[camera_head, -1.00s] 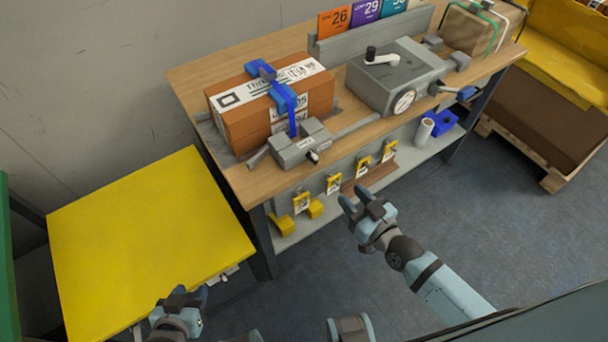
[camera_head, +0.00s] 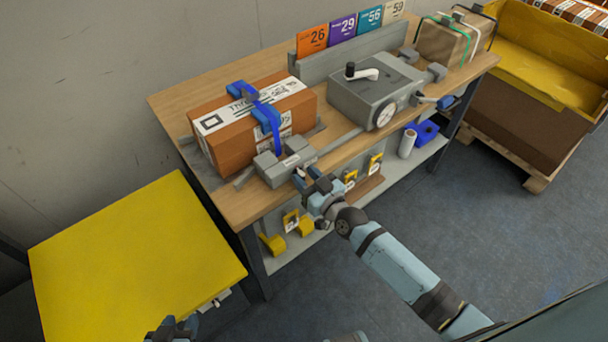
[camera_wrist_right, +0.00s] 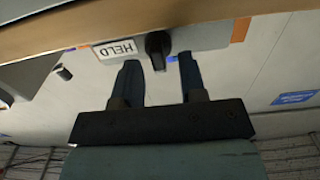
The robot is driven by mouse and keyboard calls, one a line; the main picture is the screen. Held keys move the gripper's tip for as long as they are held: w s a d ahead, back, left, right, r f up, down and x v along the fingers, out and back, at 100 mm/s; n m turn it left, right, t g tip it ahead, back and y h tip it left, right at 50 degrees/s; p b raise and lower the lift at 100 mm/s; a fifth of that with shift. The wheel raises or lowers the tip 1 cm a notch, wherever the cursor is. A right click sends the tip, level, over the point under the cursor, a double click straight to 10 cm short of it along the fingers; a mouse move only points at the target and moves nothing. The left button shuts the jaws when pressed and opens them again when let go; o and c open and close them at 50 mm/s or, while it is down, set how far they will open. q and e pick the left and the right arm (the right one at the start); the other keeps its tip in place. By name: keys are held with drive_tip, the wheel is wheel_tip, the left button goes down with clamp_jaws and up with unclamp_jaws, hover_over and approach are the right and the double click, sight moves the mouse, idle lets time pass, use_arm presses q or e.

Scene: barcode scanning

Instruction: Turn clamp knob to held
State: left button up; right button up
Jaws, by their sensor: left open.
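The grey clamp block (camera_head: 285,163) sits at the table's front edge, before the strapped brown box (camera_head: 232,140). In the right wrist view, the dark clamp knob (camera_wrist_right: 157,47) sticks out beside a white HELD label (camera_wrist_right: 116,49). My right gripper (camera_wrist_right: 158,68) is open, with one finger on each side of the knob and visible gaps between. In the head view my right gripper (camera_head: 308,180) is at the clamp's front and largely hides the knob. My left gripper (camera_head: 173,327) is at the bottom edge, partly cut off, away from the clamp.
A grey device with a crank and dial (camera_head: 370,95) stands right of the clamp. Yellow tags hang under the table's front edge, near my right wrist.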

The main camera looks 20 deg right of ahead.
drive_tip(key=shift+w+a, duration=0.2)
drive_tip(key=shift+w, duration=0.2)
drive_tip(key=shift+c, duration=0.2)
drive_tip(key=c, duration=0.6)
drive_tip(key=shift+o, duration=0.2)
